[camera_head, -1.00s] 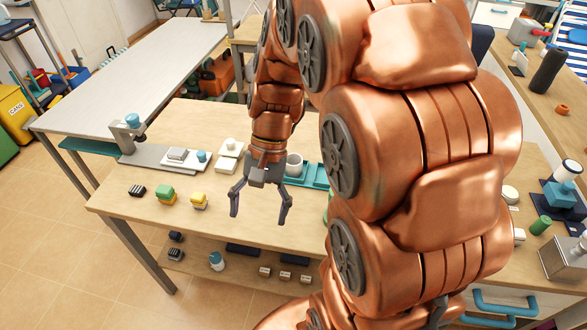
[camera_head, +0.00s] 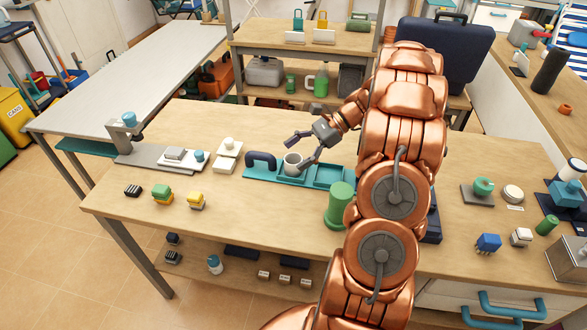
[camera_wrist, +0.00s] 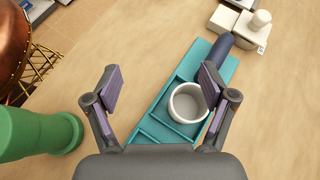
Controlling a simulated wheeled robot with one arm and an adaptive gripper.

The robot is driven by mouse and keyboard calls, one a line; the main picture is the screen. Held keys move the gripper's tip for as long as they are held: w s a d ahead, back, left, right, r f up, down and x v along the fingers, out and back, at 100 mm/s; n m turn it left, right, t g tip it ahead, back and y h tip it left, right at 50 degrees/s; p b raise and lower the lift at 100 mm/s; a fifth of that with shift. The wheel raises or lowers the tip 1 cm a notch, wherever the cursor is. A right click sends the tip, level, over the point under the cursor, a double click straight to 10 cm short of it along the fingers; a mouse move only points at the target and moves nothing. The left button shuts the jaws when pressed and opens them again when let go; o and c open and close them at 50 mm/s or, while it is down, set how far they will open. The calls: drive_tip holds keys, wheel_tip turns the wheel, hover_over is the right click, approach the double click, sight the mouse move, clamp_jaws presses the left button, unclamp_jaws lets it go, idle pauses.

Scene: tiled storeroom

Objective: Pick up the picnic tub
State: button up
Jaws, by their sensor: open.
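A white round open tub (camera_head: 293,163), which looks like the picnic tub, stands upright in a compartment of a teal tray (camera_head: 262,176) on the wooden table. It also shows in the wrist view (camera_wrist: 187,103), right of the middle between my fingers. My gripper (camera_head: 297,153) is open and empty, its fingers spread above and beside the tub. In the wrist view my gripper (camera_wrist: 160,72) has its right finger close to the tub's rim; I cannot tell whether they touch. The left finger is well clear of it.
A green cylinder (camera_head: 339,205) stands in front of the tray and is near the left finger side in the wrist view.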

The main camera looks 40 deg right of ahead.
sight(293, 160)
drive_tip(key=d+f+m+t, duration=0.1)
drive_tip(key=d, duration=0.1)
drive_tip(key=d+f+m, duration=0.1)
drive_tip(key=d, duration=0.2)
drive_tip(key=d+f+t, duration=0.1)
drive_tip(key=d, duration=0.1)
drive_tip(key=shift+w+d+f+m+t+y, duration=0.1)
drive_tip(key=shift+d+f+m+t+y, duration=0.2)
drive_tip(key=shift+m+y, duration=0.1)
drive_tip(key=shift+w+p+x, duration=0.2)
drive_tip(key=shift+p+x, duration=0.1)
drive_tip(key=shift+x, duration=1.6)
drive_tip(key=shift+w+p+x, duration=0.2)
drive_tip(key=shift+p+x, duration=0.1)
drive_tip(key=shift+x, duration=1.6)
drive_tip(key=shift+d, duration=0.2)
drive_tip(key=c, duration=1.3)
drive_tip(key=shift+o, duration=0.2)
